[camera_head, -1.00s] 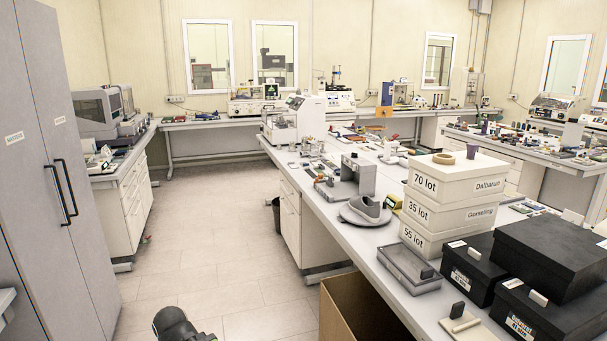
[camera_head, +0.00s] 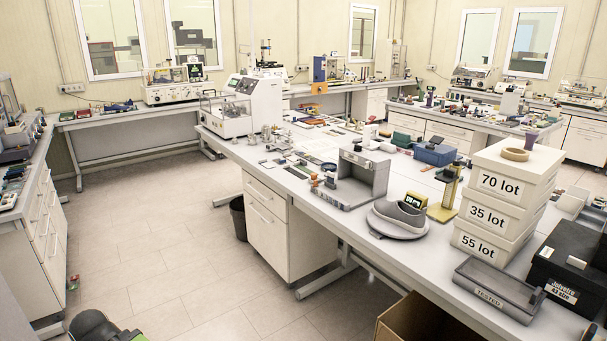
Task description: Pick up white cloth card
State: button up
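I cannot single out the white cloth card. Several small flat pale pieces (camera_head: 268,164) lie on the long central bench (camera_head: 240,150), left of the grey bracket-shaped device (camera_head: 358,178), but they are too small to identify.
Stacked white lot boxes (camera_head: 505,203), a grey tray (camera_head: 499,290) and a black box (camera_head: 566,265) stand at the bench's right end. A cardboard box (camera_head: 425,322) is below. A dark rounded object (camera_head: 95,325), unclear, is at the bottom left. The floor (camera_head: 160,240) is largely clear.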

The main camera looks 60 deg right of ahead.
aim_at(331, 176)
jog(key=z, duration=0.05)
jog(key=i, duration=0.45)
jog(key=z, duration=1.9)
jog(key=i, duration=1.1)
jog(key=u, duration=0.65)
jog(key=i, duration=1.6)
